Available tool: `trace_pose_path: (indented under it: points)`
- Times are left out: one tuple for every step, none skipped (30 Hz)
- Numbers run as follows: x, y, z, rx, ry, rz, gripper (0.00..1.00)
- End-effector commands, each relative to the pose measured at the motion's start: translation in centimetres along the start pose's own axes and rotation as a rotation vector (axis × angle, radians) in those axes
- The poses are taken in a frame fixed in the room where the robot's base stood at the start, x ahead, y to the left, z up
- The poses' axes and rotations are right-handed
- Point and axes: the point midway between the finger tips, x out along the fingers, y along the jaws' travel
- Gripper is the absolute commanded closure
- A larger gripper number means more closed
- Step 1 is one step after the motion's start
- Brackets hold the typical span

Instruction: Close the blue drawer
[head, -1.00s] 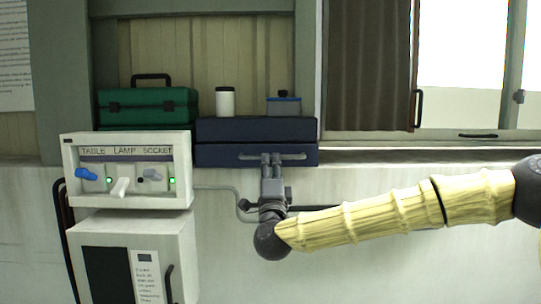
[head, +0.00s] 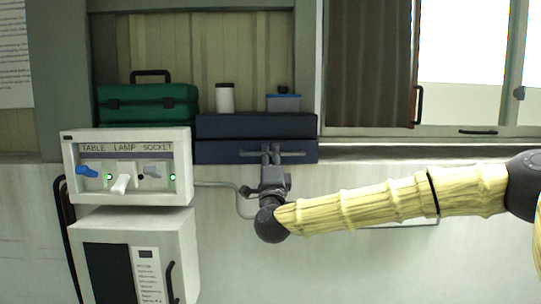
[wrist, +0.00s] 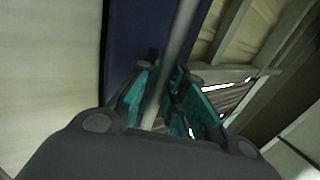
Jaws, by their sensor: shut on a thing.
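The blue drawer (head: 215,152) is the lower part of a dark blue cabinet (head: 255,125) on the ledge, in the head view. Its front looks nearly in line with the part above; how far it stands out I cannot tell. A horizontal grey bar handle (head: 296,153) runs along its right half. My gripper (head: 271,152) reaches up to the handle from below and is shut on it. In the wrist view the grey bar (wrist: 176,55) passes between the teal finger pads of my gripper (wrist: 168,85), with the dark blue front (wrist: 138,30) behind.
A green toolbox (head: 148,105) stands left of the cabinet. A white canister (head: 225,98) and a small blue-lidded container (head: 284,102) stand on top. A white switch box (head: 125,165) juts out at lower left. A curtain (head: 370,65) and window are at right.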

Motion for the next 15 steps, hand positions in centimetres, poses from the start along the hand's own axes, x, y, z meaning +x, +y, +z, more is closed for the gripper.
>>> trace_pose_path:
  points:
    - [0.0,0.2,0.0,0.000,0.000,0.001,1.00]
    - [0.1,0.3,0.0,0.000,0.000,0.000,1.00]
    - [0.3,0.5,0.0,0.000,0.000,0.000,1.00]
    - [0.5,0.7,0.0,0.000,0.000,0.000,1.00]
    - [0.8,0.8,0.0,0.000,0.000,-0.001,1.00]
    - [1.1,1.1,0.0,0.000,0.000,-0.001,1.00]
    - [1.3,1.3,0.1,0.000,0.000,-0.001,1.00]
    - [1.6,1.4,0.0,-0.001,0.000,-0.001,1.00]
    - [1.8,1.5,0.0,-0.001,0.000,-0.001,1.00]
    - [2.0,1.5,0.0,-0.001,0.000,0.000,1.00]
    - [2.0,1.5,0.0,0.000,-0.001,0.001,1.00]
    - [2.1,1.5,0.0,0.000,-0.001,0.002,1.00]
    - [2.1,1.5,0.0,0.000,-0.001,0.002,1.00]
    - [2.1,1.4,0.0,0.000,-0.001,0.001,1.00]
    - [2.1,1.4,0.0,0.000,0.000,0.001,1.00]
